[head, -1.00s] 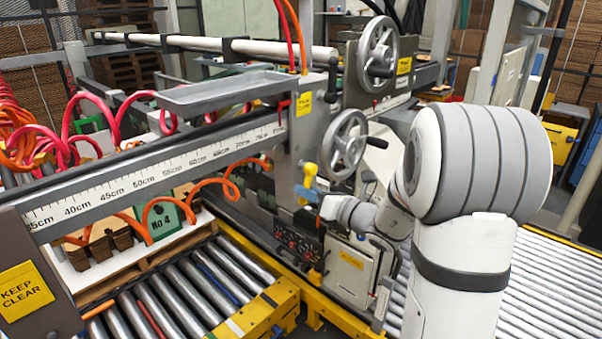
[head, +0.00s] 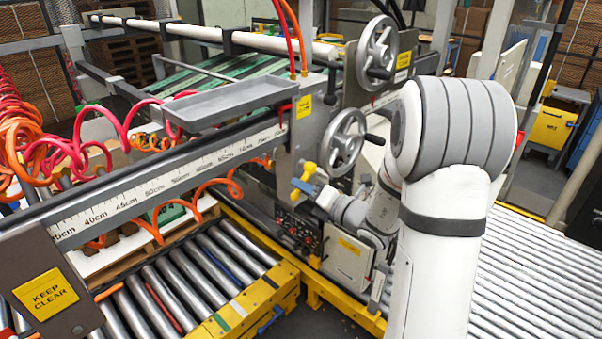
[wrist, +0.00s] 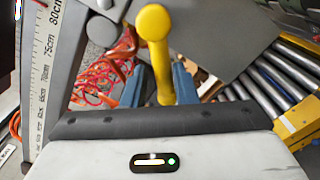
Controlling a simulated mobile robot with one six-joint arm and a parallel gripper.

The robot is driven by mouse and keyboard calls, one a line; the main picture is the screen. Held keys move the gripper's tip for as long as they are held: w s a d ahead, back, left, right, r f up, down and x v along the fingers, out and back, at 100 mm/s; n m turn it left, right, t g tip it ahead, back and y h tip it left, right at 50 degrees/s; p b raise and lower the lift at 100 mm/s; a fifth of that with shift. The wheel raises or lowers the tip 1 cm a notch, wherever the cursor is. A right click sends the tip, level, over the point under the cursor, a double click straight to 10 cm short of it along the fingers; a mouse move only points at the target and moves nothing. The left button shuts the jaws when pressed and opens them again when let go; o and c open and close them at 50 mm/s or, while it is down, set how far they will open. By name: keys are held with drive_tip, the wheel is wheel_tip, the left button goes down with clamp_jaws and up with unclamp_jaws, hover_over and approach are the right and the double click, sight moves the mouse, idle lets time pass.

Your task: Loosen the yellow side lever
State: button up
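The yellow side lever (head: 308,171) stands on the grey side post of the machine, below the gauge rail, with its rounded knob at the top. In the wrist view the yellow lever (wrist: 155,40) runs down between the two blue fingers of my gripper (wrist: 159,84). The fingers are apart, one on each side of the lever. A gap shows on the left side; contact on the right cannot be told.
A handwheel (head: 344,142) is just above and right of my gripper. A ruled gauge rail (head: 150,187) runs to the left, with orange coiled hoses (head: 205,190) hanging by it. A control box (head: 348,252) is below. Roller conveyors (head: 195,275) lie lower left.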

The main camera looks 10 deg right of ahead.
drive_tip(key=s+d+r+m+p, duration=0.2)
drive_tip(key=s+d+m+p, duration=0.1)
drive_tip(key=s+m, duration=0.3)
drive_tip(key=shift+r+v, duration=0.25)
drive_tip(key=shift+v, duration=0.95)
idle(0.4)
